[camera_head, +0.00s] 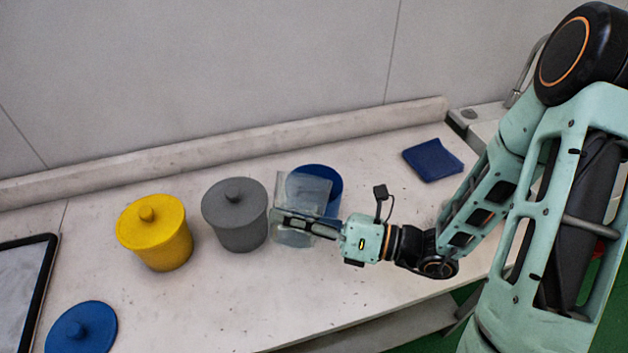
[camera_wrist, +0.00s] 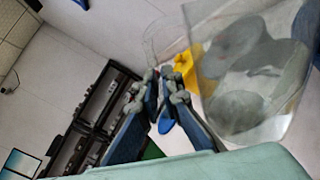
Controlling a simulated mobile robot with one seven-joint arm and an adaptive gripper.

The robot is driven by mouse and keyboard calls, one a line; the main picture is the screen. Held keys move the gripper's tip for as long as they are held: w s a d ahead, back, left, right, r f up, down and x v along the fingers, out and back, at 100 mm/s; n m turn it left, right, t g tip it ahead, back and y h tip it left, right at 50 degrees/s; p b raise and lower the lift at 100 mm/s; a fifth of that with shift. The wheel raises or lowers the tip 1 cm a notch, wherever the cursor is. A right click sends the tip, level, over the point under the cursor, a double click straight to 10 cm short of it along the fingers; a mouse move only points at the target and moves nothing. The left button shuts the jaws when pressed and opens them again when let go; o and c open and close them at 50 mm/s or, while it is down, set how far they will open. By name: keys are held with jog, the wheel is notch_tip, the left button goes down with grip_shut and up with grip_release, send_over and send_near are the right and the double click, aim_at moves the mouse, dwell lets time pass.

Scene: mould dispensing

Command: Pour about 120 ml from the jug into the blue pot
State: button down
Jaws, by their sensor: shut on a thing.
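The jug (camera_head: 302,192) is clear and see-through. My gripper (camera_head: 283,219) is shut on it from the right side. The jug is in front of the blue pot (camera_head: 332,182) in the head view and hides part of it. The blue pot is open, and its blue lid (camera_head: 81,329) lies on the table at the lower left. The jug (camera_wrist: 245,85) fills the right of the wrist view, looking tilted there, beside my gripper fingers (camera_wrist: 165,85). I cannot tell how much liquid it holds, and no stream shows.
A grey lidded pot (camera_head: 236,216) stands just left of the jug, and a yellow lidded pot (camera_head: 155,234) further left. A dark-framed tray (camera_head: 25,290) is at the left edge. A folded blue cloth (camera_head: 432,159) lies at the back right. The table front is clear.

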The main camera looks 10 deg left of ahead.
jog(key=shift+s+f+n, duration=0.3)
jog(key=shift+f, duration=0.25)
dwell(1.4)
